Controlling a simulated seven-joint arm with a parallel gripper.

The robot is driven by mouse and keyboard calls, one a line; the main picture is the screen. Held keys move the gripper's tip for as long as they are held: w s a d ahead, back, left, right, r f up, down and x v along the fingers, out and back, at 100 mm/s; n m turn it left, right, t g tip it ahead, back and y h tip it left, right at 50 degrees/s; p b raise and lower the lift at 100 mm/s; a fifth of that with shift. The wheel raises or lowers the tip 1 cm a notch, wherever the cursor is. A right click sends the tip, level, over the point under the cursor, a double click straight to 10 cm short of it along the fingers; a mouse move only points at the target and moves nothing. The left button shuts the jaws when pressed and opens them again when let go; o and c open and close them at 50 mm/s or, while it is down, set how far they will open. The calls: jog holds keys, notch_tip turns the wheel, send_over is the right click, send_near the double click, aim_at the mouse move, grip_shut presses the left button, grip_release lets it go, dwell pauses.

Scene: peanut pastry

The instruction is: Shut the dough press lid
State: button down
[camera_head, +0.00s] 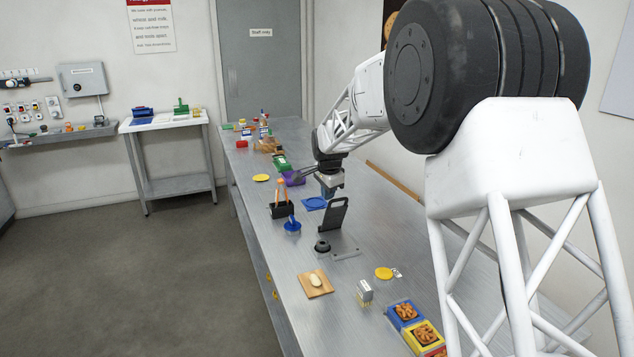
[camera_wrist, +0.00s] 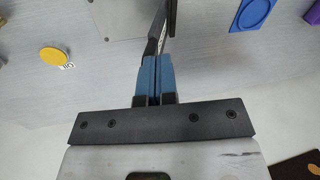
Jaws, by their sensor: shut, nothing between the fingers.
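The dough press lid (camera_head: 333,216) is a dark panel with a handle cut-out, standing raised on the metal table. In the wrist view the dark lid edge (camera_wrist: 157,30) shows just beyond my fingertips, its lower part overlapped by them. In the head view my gripper (camera_head: 331,193) is above and behind the lid. Its blue fingers are together in the wrist view (camera_wrist: 155,78), with nothing between them. I cannot tell whether they touch the lid. A dark round piece (camera_head: 322,246) and a grey bar (camera_head: 346,254) lie in front of the lid.
A blue mat (camera_head: 315,203) lies behind the lid. A black holder (camera_head: 281,211) and a blue-handled tool (camera_head: 292,224) stand to its left. A wooden board (camera_head: 316,285) with dough, a yellow disc (camera_head: 383,273) and pastry trays (camera_head: 404,312) are nearer.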

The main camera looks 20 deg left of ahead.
jog(key=s+d+f+t+y, duration=0.1)
jog(key=s+d+f, duration=0.2)
jog(key=f, duration=0.1)
jog(key=s+d+f+t+y, duration=0.1)
jog(key=s+d+f, duration=0.1)
jog(key=f, duration=0.2)
jog(key=s+d+f+t+y, duration=0.1)
jog(key=s+d+f, duration=0.2)
jog(key=f, duration=0.1)
jog(key=shift+s+d+f, duration=0.2)
jog(key=shift+s+d, duration=0.15)
jog(key=shift+s+d+f, duration=0.15)
jog(key=shift+f, duration=0.9)
